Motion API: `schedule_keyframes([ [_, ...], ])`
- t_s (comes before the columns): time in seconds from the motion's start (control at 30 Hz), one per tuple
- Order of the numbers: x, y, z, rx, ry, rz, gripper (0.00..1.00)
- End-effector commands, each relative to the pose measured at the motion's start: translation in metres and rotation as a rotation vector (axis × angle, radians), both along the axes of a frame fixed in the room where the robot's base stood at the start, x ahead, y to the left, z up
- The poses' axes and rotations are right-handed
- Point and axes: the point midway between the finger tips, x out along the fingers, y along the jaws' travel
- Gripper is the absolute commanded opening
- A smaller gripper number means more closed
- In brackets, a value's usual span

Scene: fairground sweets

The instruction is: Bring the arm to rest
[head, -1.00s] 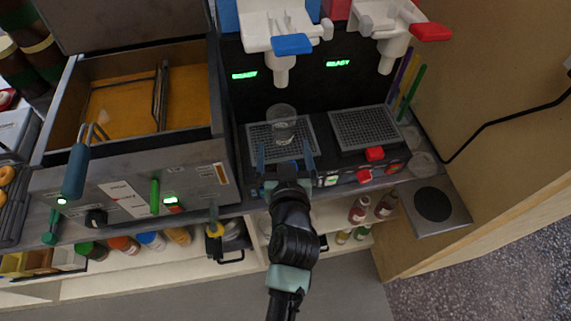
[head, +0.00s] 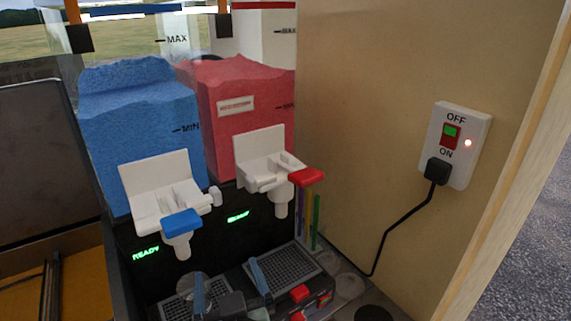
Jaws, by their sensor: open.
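My gripper (head: 231,284) is at the bottom of the head view, cut off by the frame edge. Its two blue-grey fingers stand apart, and nothing shows between them. A clear cup (head: 190,283) is on the left drip grate of the slush machine, partly hidden by the left finger. The left finger overlaps the cup in the picture; I cannot tell whether they touch. The right finger shows in front of the right drip grate (head: 292,272). The rest of my arm is out of view.
Above the grates hang a tap with a blue lever (head: 181,223) and one with a red lever (head: 306,177), below blue (head: 140,120) and red (head: 240,120) tanks. A wooden side wall at right carries a switch box (head: 454,145) with a plugged black cable.

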Motion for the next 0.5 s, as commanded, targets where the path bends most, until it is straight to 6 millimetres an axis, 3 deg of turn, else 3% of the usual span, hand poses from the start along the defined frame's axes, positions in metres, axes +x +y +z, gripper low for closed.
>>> schedule_keyframes([
  [0.03,0.012,-0.015,0.037,0.001,-0.039,-0.047,1.00],
  [0.1,0.020,-0.035,0.075,0.007,-0.067,-0.116,1.00],
  [0.33,0.019,-0.100,0.182,0.085,-0.159,-0.346,1.00],
  [0.5,-0.003,-0.099,0.267,0.133,-0.425,-0.334,1.00],
])
